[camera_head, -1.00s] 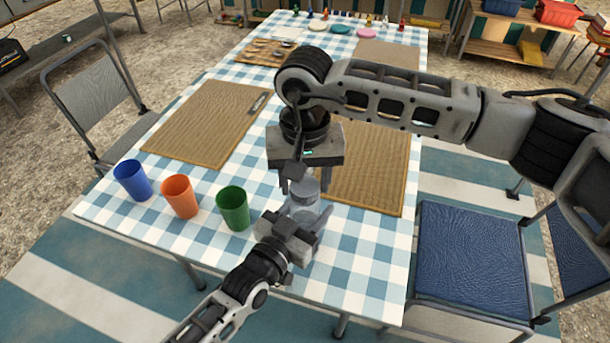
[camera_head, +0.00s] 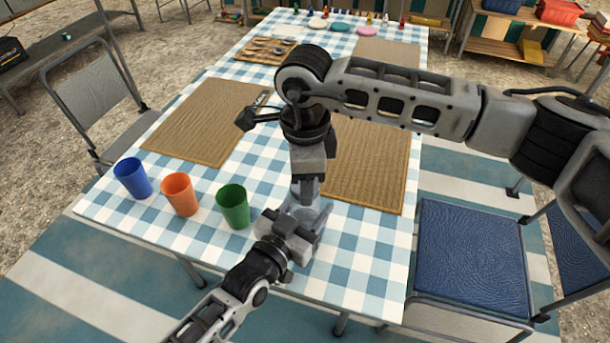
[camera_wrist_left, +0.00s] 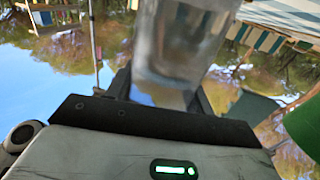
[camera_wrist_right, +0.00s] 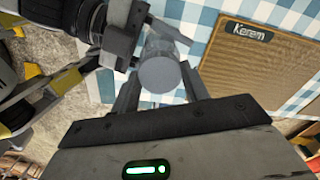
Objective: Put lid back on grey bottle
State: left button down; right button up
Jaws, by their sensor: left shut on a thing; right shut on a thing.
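The bottle (camera_head: 318,212) is grey and see-through and stands upright near the front of the checked table. My left gripper (camera_head: 304,224) is shut around its side; the bottle's blurred body fills the jaws in the left wrist view (camera_wrist_left: 180,45). My right gripper (camera_head: 307,192) points down right above the bottle. It is shut on the round grey lid (camera_wrist_right: 160,74), which lies between its fingers in the right wrist view. The lid is hidden in the head view. The lid looks lined up with the bottle, but I cannot tell whether it is seated.
Blue (camera_head: 133,179), orange (camera_head: 180,194) and green (camera_head: 233,207) cups stand left of the bottle. Woven mats lie behind left (camera_head: 205,120) and behind right (camera_head: 365,170); one carries a "Kerem" label (camera_wrist_right: 248,31). A blue chair (camera_head: 470,250) stands at the right.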

jog(key=m, duration=1.4)
jog(key=shift+m, duration=0.4)
jog(key=o, duration=1.1)
jog(key=shift+r, duration=2.2)
jog(key=shift+c, duration=0.5)
